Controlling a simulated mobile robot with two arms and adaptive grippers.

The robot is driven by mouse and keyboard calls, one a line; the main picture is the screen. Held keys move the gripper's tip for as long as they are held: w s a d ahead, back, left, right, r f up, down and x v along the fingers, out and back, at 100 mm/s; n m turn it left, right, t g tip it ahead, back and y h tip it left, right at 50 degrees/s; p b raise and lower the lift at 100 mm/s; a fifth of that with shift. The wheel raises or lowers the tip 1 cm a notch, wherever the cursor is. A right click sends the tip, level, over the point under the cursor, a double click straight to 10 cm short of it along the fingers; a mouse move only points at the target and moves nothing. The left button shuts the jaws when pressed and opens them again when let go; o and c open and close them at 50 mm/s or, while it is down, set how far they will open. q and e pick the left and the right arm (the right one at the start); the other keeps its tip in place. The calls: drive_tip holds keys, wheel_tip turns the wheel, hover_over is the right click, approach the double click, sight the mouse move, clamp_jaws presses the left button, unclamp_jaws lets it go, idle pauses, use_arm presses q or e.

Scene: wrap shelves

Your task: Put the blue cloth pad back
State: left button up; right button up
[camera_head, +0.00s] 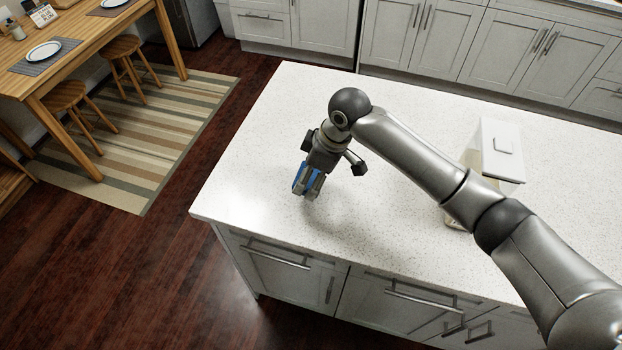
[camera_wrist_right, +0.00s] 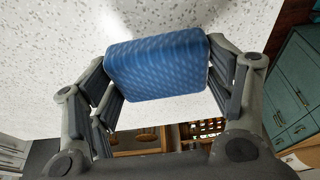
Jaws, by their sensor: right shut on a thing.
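The blue cloth pad (camera_head: 299,177) is between the fingers of my right gripper (camera_head: 308,187), above the left part of the white speckled counter. In the right wrist view the pad (camera_wrist_right: 157,66) shows as a blue patterned block with rounded edges, and the gripper's fingers (camera_wrist_right: 160,80) close on its two sides. The gripper points down. I cannot tell whether the pad touches the counter. My left gripper is not in view.
The white counter (camera_head: 400,240) is largely bare around the gripper. A white-topped container (camera_head: 497,150) stands on the right, partly behind my right arm. The counter's left and front edges are near. A wooden table (camera_head: 90,50) and stools stand beyond at the left.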

sight(311, 183)
drive_tip(key=shift+w+f, duration=0.2)
drive_tip(key=shift+f, duration=0.1)
drive_tip(key=shift+p+x, duration=0.8)
drive_tip(key=shift+x, duration=0.3)
drive_tip(key=shift+d+f, duration=0.25)
drive_tip(key=shift+f, duration=0.25)
drive_tip(key=shift+f, duration=0.1)
drive_tip(key=o, duration=1)
drive_tip(key=b+v, duration=0.2)
drive_tip(key=v, duration=1)
drive_tip(key=shift+s, duration=0.1)
